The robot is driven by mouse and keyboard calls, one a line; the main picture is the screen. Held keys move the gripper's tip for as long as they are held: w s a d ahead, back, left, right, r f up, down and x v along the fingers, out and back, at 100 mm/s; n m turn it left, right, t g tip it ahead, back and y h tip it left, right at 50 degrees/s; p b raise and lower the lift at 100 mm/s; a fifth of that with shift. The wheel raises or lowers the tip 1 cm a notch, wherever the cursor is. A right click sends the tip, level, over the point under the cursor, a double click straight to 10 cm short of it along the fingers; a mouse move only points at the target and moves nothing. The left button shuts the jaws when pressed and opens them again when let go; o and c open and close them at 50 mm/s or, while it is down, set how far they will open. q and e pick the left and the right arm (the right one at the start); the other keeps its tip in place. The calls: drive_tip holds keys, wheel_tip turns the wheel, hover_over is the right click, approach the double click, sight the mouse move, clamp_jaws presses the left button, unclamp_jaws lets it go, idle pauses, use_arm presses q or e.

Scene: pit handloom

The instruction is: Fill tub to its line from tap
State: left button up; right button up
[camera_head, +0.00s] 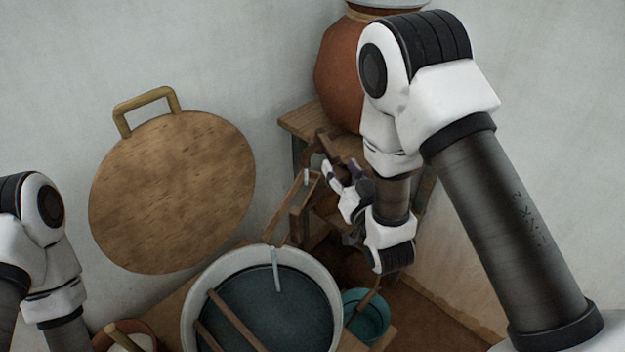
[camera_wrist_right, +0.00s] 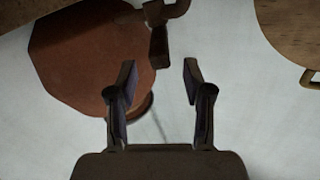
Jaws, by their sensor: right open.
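The large pale-rimmed tub (camera_head: 329,270) is at the bottom middle of the head view, with dark teal liquid in it. A pale strip (camera_head: 275,268) hangs at its far rim; I cannot tell if it is a stream or a marker. The clay pot (camera_head: 336,75) stands behind on a wooden stand, and also fills the upper left of the wrist view (camera_wrist_right: 80,60). A dark wooden tap (camera_wrist_right: 158,30) juts out beside it. My right gripper (camera_head: 342,172) is open and empty, its fingers (camera_wrist_right: 158,75) apart just short of the tap. My left gripper is out of frame.
A round wooden board with a handle (camera_head: 172,190) leans on the wall. Wooden sticks (camera_head: 236,320) lie across the tub. A small teal bucket (camera_head: 368,318) stands to its right. The wooden stand (camera_head: 298,122) is close behind my right gripper.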

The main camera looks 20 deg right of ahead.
sight(338, 162)
drive_tip(key=w+p, duration=0.1)
drive_tip(key=w, duration=0.4)
drive_tip(key=shift+w+a, duration=0.1)
drive_tip(key=shift+w, duration=0.05)
clamp_jaws()
drive_tip(key=shift+d+n+y+b, duration=0.4)
drive_tip(key=shift+d+n+y, duration=0.15)
drive_tip(key=shift+y, duration=0.25)
drive_tip(key=shift+w+d+n+g+y+b, duration=0.15)
drive_tip(key=shift+d+n+g+y, duration=0.3)
drive_tip(key=shift+n+y, duration=0.5)
drive_tip(key=shift+w+d+n+g+y+b, duration=0.1)
drive_tip(key=shift+w+d+n+g+y, duration=0.35)
drive_tip(key=shift+y, duration=0.85)
drive_tip(key=shift+d+n+g+y+b, duration=0.1)
drive_tip(key=shift+d+n+g+y, duration=0.2)
drive_tip(key=shift+d+n+y, duration=0.5)
drive_tip(key=shift+a+r+y, duration=0.1)
drive_tip(key=shift+a+y, duration=0.1)
drive_tip(key=shift+y, duration=0.25)
unclamp_jaws()
